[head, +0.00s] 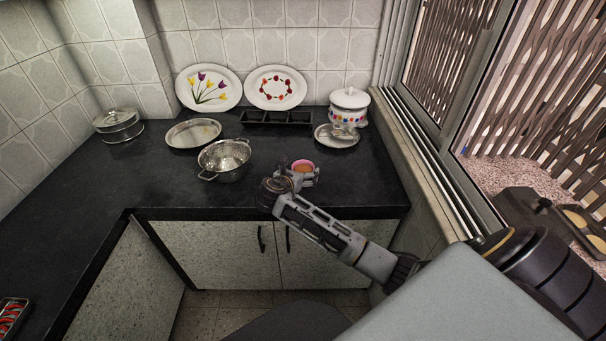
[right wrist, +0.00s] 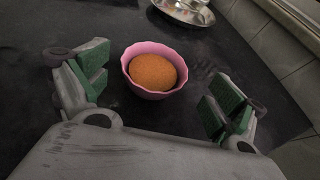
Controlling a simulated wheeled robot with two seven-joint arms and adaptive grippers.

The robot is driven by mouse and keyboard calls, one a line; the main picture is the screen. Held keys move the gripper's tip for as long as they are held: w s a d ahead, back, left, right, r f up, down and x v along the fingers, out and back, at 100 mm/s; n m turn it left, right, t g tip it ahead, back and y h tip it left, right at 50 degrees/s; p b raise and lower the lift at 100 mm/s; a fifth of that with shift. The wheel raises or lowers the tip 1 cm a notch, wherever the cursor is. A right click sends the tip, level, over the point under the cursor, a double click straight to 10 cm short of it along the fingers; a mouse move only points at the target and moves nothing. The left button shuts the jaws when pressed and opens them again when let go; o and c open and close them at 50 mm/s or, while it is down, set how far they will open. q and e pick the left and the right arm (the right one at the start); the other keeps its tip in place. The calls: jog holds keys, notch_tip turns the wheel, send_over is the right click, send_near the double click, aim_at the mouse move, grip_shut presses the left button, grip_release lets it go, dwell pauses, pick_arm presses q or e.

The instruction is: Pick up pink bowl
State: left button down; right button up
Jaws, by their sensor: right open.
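The pink bowl (right wrist: 138,88) stands upright on the dark counter, with a round orange-brown thing (right wrist: 153,73) inside it. In the right wrist view the bowl lies between and a little beyond the open fingers of my right gripper (right wrist: 158,95), and touches neither. In the head view the bowl (head: 303,163) shows only in part, just past my right gripper (head: 303,176), which hides its lower side. The fingers have green pads and hold nothing. My left gripper is not in view.
A steel colander (head: 224,161) stands left of the bowl. A steel plate (head: 194,133), a dark divided tray (head: 276,117) and a white lidded pot (head: 349,107) are behind. A window ledge (head: 425,165) bounds the right. The counter's left part is mostly clear.

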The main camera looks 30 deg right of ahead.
aim_at(306, 165)
jog(key=x, duration=0.3)
jog(key=shift+w+f, duration=0.25)
jog(key=shift+w, duration=0.05)
jog(key=shift+w+d+f+b, duration=0.25)
jog(key=shift+w+d+b, duration=0.05)
jog(key=shift+d, duration=0.15)
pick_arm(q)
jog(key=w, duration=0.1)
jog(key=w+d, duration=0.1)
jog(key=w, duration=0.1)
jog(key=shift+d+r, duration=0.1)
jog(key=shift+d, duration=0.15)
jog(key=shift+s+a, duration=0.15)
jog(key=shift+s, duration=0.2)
pick_arm(e)
jog(key=c, duration=1.1)
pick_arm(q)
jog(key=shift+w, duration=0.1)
pick_arm(e)
jog(key=shift+r, duration=0.1)
